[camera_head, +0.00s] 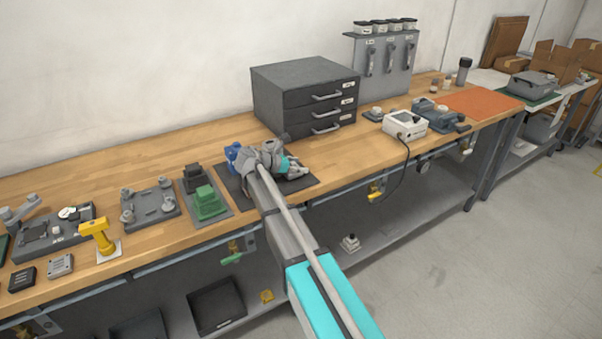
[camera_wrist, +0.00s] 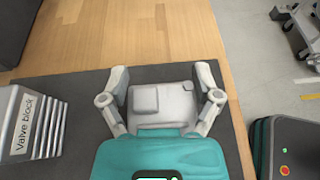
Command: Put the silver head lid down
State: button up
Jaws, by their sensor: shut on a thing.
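In the wrist view, the silver head lid (camera_wrist: 163,101) is a light grey squarish piece with a raised block and a small dark patch on top. My gripper (camera_wrist: 164,84) is shut on it, one finger at each side. The lid is over the dark mat (camera_wrist: 85,85); I cannot tell whether it touches the mat. In the head view, my gripper (camera_head: 292,166) is low over the same mat (camera_head: 304,186) on the wooden bench, and my arm hides much of that spot. The lid is hard to make out there.
A finned grey block labelled "Valve block" (camera_wrist: 33,125) is left of the lid in the wrist view. A dark drawer cabinet (camera_head: 305,98) stands behind my gripper. A green part (camera_head: 204,203) is on the left, a white device (camera_head: 405,124) on the right. Bare bench lies behind the mat.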

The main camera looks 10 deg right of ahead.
jog(key=shift+f+b, duration=0.35)
jog(key=shift+f, duration=0.25)
jog(key=shift+f, duration=0.15)
jog(key=o, duration=1)
jog(key=shift+o, duration=0.2)
jog(key=shift+r, duration=0.25)
jog(key=p+v, duration=0.4)
jog(key=v, duration=0.8)
jog(key=shift+p, duration=0.35)
jog(key=shift+d, duration=0.1)
